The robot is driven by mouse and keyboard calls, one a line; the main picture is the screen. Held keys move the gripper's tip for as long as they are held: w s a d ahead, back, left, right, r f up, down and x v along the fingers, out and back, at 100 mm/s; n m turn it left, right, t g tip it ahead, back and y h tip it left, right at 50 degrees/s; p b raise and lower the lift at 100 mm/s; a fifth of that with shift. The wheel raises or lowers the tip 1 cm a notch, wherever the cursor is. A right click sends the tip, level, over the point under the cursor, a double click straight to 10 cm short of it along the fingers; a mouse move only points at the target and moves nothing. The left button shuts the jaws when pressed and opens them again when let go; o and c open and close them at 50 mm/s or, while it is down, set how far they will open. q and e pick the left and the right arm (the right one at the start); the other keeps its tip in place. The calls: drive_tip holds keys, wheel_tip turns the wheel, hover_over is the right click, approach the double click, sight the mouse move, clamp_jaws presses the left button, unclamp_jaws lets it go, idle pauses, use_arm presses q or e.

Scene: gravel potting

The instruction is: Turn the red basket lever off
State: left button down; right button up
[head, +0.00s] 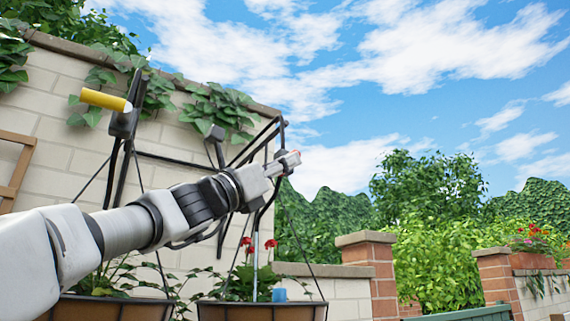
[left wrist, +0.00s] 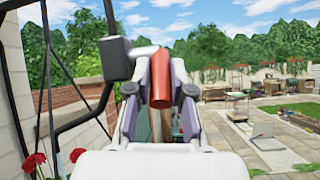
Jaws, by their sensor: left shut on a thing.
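The red lever (left wrist: 188,89) is a red cylinder on a dark bracket (left wrist: 115,60). In the left wrist view it lies between my finger pads, its round end towards the camera. In the head view only a small reddish bit of it shows at my fingertips. My left gripper (head: 284,165) is shut on the lever, up at the right wall bracket; the fingers also show in the left wrist view (left wrist: 160,72). A hanging basket with red flowers (head: 262,312) is below it. My right gripper is not in view.
A yellow lever (head: 104,100) sticks out from another bracket at the left, above a second basket (head: 110,311). The pale brick wall (head: 60,90) with ivy stands behind. A brick pillar (head: 367,265) is at the right. Open sky lies right of my gripper.

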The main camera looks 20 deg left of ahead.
use_arm(q)
drive_tip(key=shift+s+a+r+g+y+p, duration=0.15)
drive_tip(key=shift+r+g+p, duration=0.1)
drive_tip(key=shift+r, duration=0.1)
drive_tip(key=shift+s+a+r+g+y+p, duration=0.1)
drive_tip(key=shift+s+r+g+y+p, duration=0.05)
drive_tip(key=shift+r+g+p, duration=0.15)
drive_tip(key=shift+s+a+r+g+y+p, duration=0.1)
drive_tip(key=shift+r+g+y+p, duration=0.15)
drive_tip(key=shift+g+y+p, duration=0.5)
drive_tip(key=shift+s+r+g+y+p, duration=0.1)
drive_tip(key=shift+r+g+y+p, duration=0.2)
drive_tip(key=shift+g+p, duration=0.35)
idle(0.5)
drive_tip(key=shift+f, duration=0.15)
idle(0.4)
drive_tip(key=c, duration=1.3)
unclamp_jaws()
drive_tip(key=shift+f, duration=0.1)
drive_tip(key=shift+f, duration=0.15)
